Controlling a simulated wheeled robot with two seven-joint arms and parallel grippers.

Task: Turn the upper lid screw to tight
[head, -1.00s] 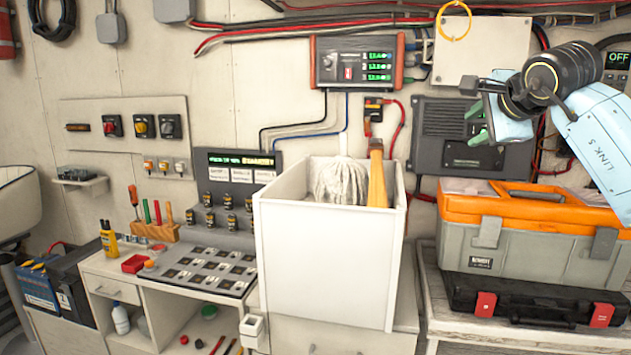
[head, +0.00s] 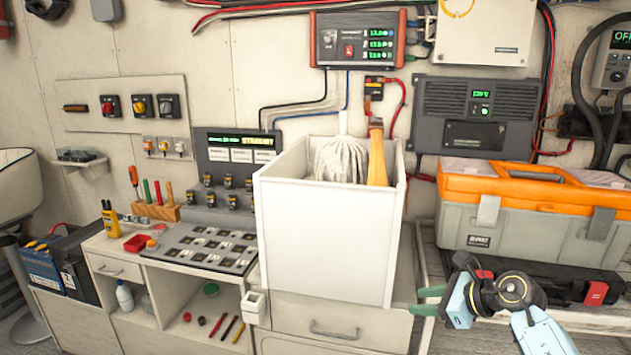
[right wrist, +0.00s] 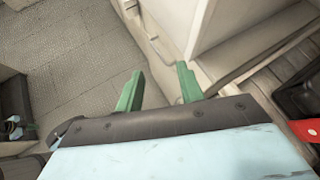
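A white box with a flat lid (head: 487,38) is on the wall at the upper right of the head view, its top cut off by the picture edge. A yellow ring hangs at its upper left. No lid screw can be made out, and I cannot tell whether the upper one is in view. My right gripper (head: 422,301) is low in the head view, in front of the bench and well below the box. Its green fingers stand apart and empty in the right wrist view (right wrist: 160,72). My left gripper is not in view.
A tall white bin (head: 328,235) holding a mop head and a wooden handle stands in the middle. An orange and grey toolbox (head: 530,228) sits on a black case at the right. A dark charger unit (head: 474,115) is on the wall below the box.

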